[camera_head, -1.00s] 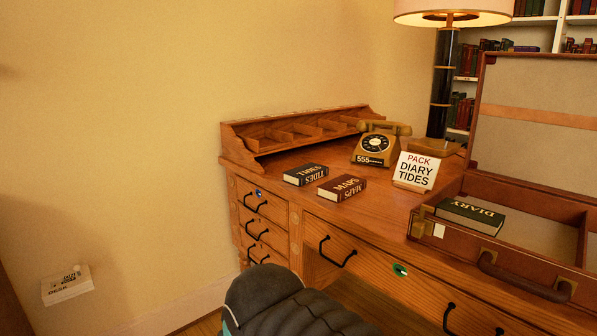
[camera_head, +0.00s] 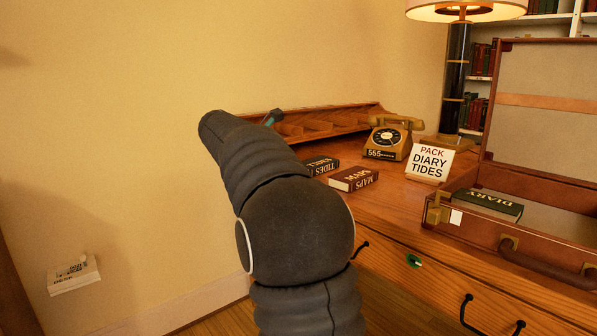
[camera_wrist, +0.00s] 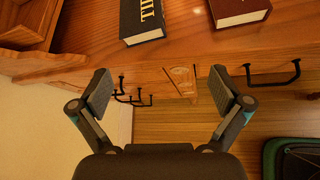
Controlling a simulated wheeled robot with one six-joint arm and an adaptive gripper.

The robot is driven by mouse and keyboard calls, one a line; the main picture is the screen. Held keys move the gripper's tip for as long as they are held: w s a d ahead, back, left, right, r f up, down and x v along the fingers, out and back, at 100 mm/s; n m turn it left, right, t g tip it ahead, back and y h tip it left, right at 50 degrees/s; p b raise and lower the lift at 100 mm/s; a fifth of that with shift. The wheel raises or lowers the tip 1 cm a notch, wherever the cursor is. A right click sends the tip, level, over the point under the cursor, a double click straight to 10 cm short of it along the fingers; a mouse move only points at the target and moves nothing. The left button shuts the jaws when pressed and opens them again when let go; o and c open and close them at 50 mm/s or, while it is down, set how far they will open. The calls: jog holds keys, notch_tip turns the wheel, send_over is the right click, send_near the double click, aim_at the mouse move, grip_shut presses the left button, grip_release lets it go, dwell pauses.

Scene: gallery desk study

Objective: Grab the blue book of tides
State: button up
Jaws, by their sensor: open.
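The dark blue book of tides (camera_head: 320,166) lies flat on the desk, lettered TIDES, its left part hidden behind my arm in the head view. In the wrist view the tides book (camera_wrist: 141,20) lies at the top, cut off by the frame edge. My gripper (camera_wrist: 162,95) is open and empty, its two fingers spread in front of the desk's front edge, with the book beyond them. In the head view my arm hides most of the gripper.
The dark red maps book (camera_head: 353,178) lies just right of the tides book. A phone (camera_head: 388,139), a PACK DIARY TIDES sign (camera_head: 430,162) and a wooden organizer (camera_head: 330,123) stand on the desk. The open case (camera_head: 470,240) holds a diary (camera_head: 487,204).

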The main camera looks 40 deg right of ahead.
aim_at(314, 162)
jog(key=w+d+f, duration=0.1)
jog(key=d, duration=0.3)
jog(key=w+d+f+n+h, duration=0.1)
jog(key=w+d, duration=0.1)
jog(key=d, duration=0.2)
jog(key=w+d+f+n+b, duration=0.1)
jog(key=w+d, duration=0.1)
jog(key=d, duration=0.2)
jog(key=shift+w+g+h, duration=0.2)
jog(key=shift+g+h, duration=0.1)
jog(key=shift+h, duration=0.1)
jog(key=shift+w+b+x, duration=0.1)
jog(key=shift+b+x, duration=0.1)
jog(key=shift+x, duration=1.2)
jog(key=shift+w+b+x, duration=0.15)
jog(key=shift+x, duration=1.2)
jog(key=c, duration=1.2)
